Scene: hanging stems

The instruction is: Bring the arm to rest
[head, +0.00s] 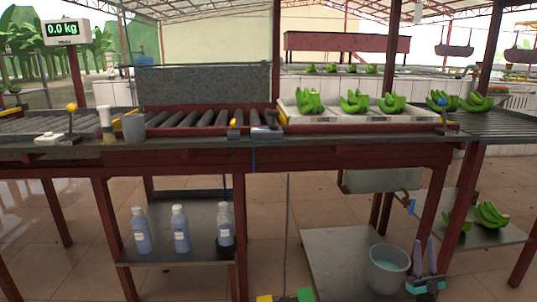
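No object is seen being held.
A red-framed roller table (330,157) spans the view. It bears a white tray (350,118) with green banana bunches (354,102), a grey cup (134,127) and a scale display (64,32) reading 0.0 kg. Lower shelves hold bottles (181,230) and a bucket (387,270).

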